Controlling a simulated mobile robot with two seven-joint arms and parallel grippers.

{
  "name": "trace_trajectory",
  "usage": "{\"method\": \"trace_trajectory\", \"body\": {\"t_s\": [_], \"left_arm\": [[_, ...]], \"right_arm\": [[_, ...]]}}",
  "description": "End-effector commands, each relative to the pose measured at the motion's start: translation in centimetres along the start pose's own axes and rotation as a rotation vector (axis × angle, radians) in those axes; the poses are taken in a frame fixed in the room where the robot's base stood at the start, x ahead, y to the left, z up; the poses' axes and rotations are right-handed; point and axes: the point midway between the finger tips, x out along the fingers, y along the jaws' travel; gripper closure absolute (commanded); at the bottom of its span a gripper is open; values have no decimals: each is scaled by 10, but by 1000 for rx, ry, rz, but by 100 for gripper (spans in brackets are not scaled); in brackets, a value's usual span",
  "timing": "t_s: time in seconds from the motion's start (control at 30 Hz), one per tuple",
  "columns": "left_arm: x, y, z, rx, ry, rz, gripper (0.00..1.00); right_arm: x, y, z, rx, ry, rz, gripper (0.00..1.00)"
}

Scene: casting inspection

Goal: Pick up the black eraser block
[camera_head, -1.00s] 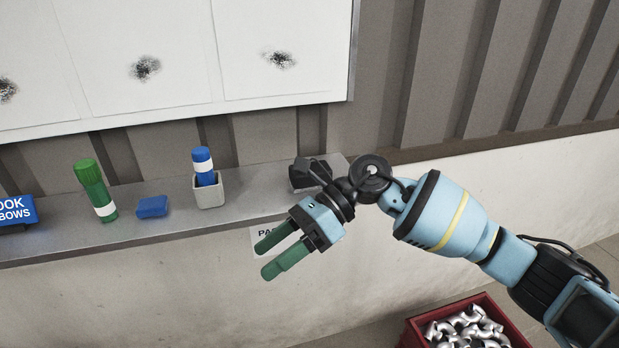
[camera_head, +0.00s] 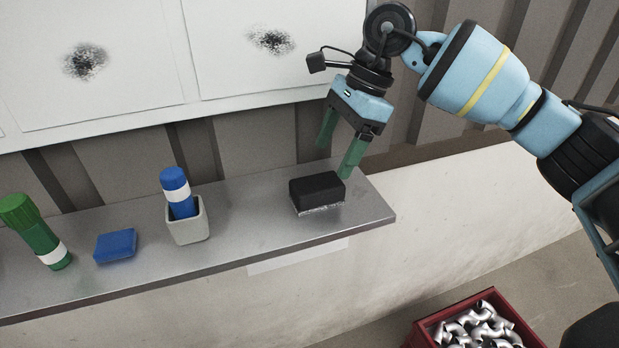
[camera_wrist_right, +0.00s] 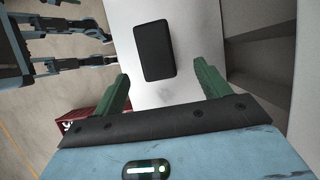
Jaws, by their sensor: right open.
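The black eraser block (camera_head: 317,190) lies on the right part of the grey metal shelf (camera_head: 255,212), with a pale layer along its bottom edge. In the right wrist view the eraser (camera_wrist_right: 154,50) lies beyond the fingertips, roughly between their lines. My right gripper (camera_head: 338,160) is open and empty, with its green fingers pointing down just above and behind the eraser. It also shows in the right wrist view (camera_wrist_right: 163,78). In the head view one finger is close to the eraser's right back corner; I cannot tell whether they touch. My left gripper is not identifiable in view.
A blue marker (camera_head: 178,192) stands in a small grey cup (camera_head: 188,228). A blue block (camera_head: 115,246) and a green marker (camera_head: 36,231) are further left. A whiteboard (camera_head: 130,100) is behind. A red crate (camera_head: 425,325) of metal parts is below the shelf.

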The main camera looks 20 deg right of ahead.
Motion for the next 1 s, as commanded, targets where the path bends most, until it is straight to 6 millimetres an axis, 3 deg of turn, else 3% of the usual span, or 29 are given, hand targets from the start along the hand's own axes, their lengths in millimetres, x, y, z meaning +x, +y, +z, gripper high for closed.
{"method": "trace_trajectory", "body": {"t_s": [0.17, 0.37, 0.63, 1.0], "left_arm": [[-4, 1, 11, -2, -22, 2, 64], [-7, 2, 16, -4, -33, 3, 64], [-6, 1, 8, -2, -19, 1, 64], [-7, 0, -7, 1, 8, -1, 64]], "right_arm": [[3, 0, 0, 0, 0, 1, 25], [21, 0, 1, 0, -1, 2, 25], [32, 0, 3, 0, -1, 1, 25], [76, 0, 7, -1, -1, 0, 25]]}}
